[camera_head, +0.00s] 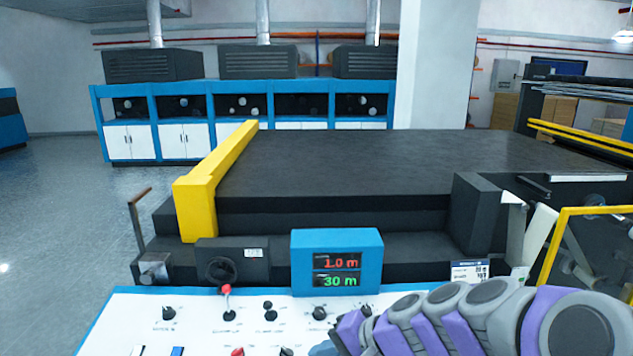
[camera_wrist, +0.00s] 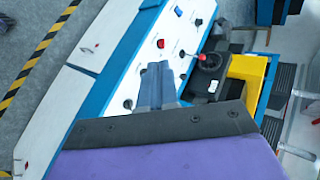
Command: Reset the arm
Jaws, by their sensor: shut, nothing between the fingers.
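My arm (camera_head: 480,310), grey and purple, reaches in from the lower right of the head view and lies low in front of the control panel. Its end is at the bottom edge of that view, where only a small part of my gripper shows. In the wrist view my gripper (camera_wrist: 157,72) is a narrow blue-grey pair of fingers, shut and empty. It is over the white control panel (camera_wrist: 135,65) with blue edges; the gap between them cannot be judged. The panel (camera_head: 130,315) also fills the lower part of the head view, with knobs and buttons.
A blue display box (camera_head: 337,238) reads 1.0 m and 30 m behind the panel. A dark machine bed (camera_head: 370,165) with a yellow bar (camera_head: 220,175) lies behind. Open floor (camera_head: 60,220) is at the left.

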